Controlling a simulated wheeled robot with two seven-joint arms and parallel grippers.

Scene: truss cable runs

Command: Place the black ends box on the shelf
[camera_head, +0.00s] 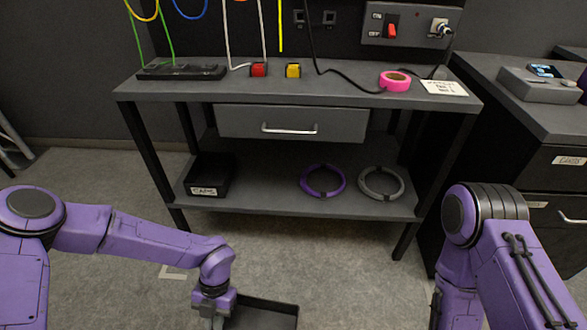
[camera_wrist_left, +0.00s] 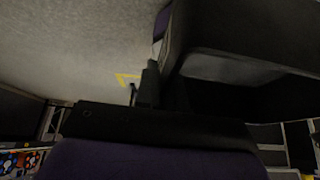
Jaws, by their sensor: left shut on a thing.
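A black open-topped box (camera_head: 262,314) is at the bottom of the head view, cut off by the frame edge; no label on it shows. My left gripper (camera_head: 226,310) is shut on the left side of this box. In the left wrist view the box (camera_wrist_left: 225,68) fills the upper right, with a dark finger (camera_wrist_left: 150,88) against its wall. The lower shelf (camera_head: 268,196) of the grey bench is farther off, beyond the box. My right arm is at the right, and its gripper is out of view.
On the lower shelf stand a black box labelled CAPS (camera_head: 208,176), a purple ring (camera_head: 304,188) and a grey ring (camera_head: 363,190). Bare shelf lies between box and purple ring. A closed drawer (camera_head: 290,124) hangs above; black legs (camera_head: 157,165) frame the shelf.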

